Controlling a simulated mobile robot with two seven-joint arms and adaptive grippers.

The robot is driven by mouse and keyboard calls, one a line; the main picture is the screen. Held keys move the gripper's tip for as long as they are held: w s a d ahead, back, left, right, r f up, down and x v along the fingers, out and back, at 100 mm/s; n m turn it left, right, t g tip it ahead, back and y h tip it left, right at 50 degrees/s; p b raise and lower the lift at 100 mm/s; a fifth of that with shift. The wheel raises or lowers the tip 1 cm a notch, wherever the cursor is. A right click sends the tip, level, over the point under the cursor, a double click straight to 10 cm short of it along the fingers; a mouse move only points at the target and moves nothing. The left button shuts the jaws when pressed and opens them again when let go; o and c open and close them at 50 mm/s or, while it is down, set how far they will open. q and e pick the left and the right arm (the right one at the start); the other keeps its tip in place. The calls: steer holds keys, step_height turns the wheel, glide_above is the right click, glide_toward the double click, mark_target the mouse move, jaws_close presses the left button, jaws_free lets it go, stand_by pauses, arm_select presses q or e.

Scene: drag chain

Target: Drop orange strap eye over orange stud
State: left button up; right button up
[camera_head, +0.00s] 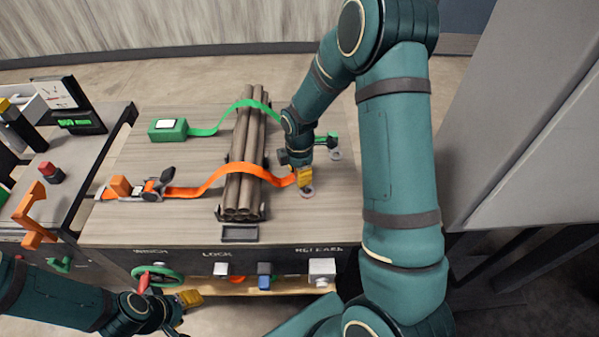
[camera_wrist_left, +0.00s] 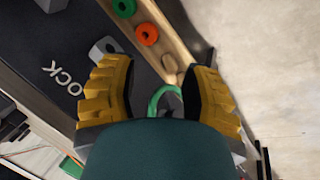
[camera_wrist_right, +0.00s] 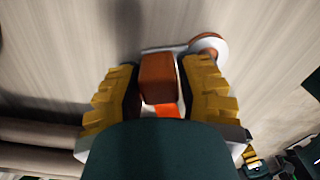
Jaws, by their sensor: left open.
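The orange strap (camera_head: 215,180) runs from an orange ratchet (camera_head: 120,187) over the pipe bundle to my right gripper (camera_head: 303,178). In the right wrist view, my right gripper (camera_wrist_right: 158,82) has its fingers on both sides of an orange block (camera_wrist_right: 158,76) at the strap's end, shut on it. A pale metal piece (camera_wrist_right: 160,49) shows beyond the block; its eye opening is not clear. My left gripper (camera_head: 180,300) is open near the green handwheel (camera_head: 158,276).
Pipes (camera_head: 245,165) rest in a cradle mid-table. A green strap (camera_head: 225,117) crosses them behind, from a green box (camera_head: 167,130). Lock and release blocks line the table's front. Orange and green rings (camera_wrist_left: 147,34) sit on a lower shelf in the left wrist view.

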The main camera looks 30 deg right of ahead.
steer(key=shift+o, duration=1)
steer(key=shift+s+f, duration=0.1)
step_height(320, 180, up, 12)
steer(key=shift+w, duration=0.25)
